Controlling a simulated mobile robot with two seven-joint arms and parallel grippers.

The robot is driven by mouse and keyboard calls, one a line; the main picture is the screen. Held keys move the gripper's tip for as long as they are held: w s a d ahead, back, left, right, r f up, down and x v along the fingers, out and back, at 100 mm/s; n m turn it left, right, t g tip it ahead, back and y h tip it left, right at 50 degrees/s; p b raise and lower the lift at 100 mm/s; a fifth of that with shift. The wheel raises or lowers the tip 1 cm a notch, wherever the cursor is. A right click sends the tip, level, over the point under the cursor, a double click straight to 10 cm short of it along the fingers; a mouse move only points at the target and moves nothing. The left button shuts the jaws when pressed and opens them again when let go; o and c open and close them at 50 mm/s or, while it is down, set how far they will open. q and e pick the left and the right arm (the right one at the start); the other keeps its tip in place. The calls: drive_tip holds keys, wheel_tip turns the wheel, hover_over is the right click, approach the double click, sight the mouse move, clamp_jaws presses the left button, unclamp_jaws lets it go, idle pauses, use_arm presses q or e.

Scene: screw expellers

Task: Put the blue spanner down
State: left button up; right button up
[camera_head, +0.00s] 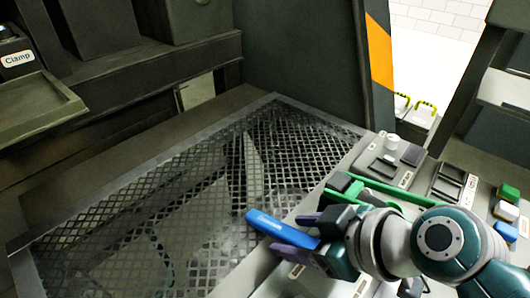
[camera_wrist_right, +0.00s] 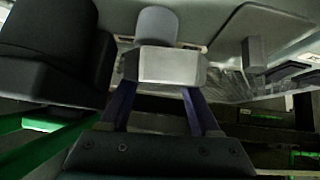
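The blue spanner (camera_head: 283,230) shows in the head view as a blue bar between the purple fingers of my right gripper (camera_head: 298,234). Its far end sticks out past the fingertips to the left, above the edge of the mesh grating. My right gripper is shut on it. In the right wrist view, the purple fingers of this gripper (camera_wrist_right: 163,100) stand on either side of a grey block (camera_wrist_right: 170,66). No blue shows there, and I cannot tell whether this block is part of the spanner. My left gripper is not in view.
A mesh grating (camera_head: 205,205) fills the middle of the head view. A panel with a white knob (camera_head: 392,142), green bars (camera_head: 385,188) and coloured buttons (camera_head: 508,192) lies at the right. A tray (camera_head: 35,105) and a "Clamp" label (camera_head: 18,58) are at the left.

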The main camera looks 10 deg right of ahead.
clamp_jaws()
idle(0.3)
drive_tip(key=shift+r, duration=0.1)
wheel_tip(320, 180, up, 20)
drive_tip(key=p, duration=0.7)
wheel_tip(320, 180, up, 13)
drive_tip(key=n+p, duration=0.1)
drive_tip(key=p, duration=0.3)
hover_over(297, 236)
drive_tip(key=d, duration=0.4)
drive_tip(key=s+d+r+n+g+y+p, duration=0.1)
drive_tip(key=s+d+r+p, duration=0.15)
drive_tip(key=r, duration=0.55)
drive_tip(key=s+d+r+n+g+y+p, duration=0.1)
drive_tip(key=s+r+n, duration=0.1)
drive_tip(key=s+r, duration=0.35)
wheel_tip(297, 236, up, 35)
drive_tip(key=w+p, duration=0.1)
drive_tip(key=p, duration=3.6)
drive_tip(key=shift+w+a+f, duration=0.15)
drive_tip(key=shift+w, duration=0.1)
drive_tip(key=shift+f, duration=0.15)
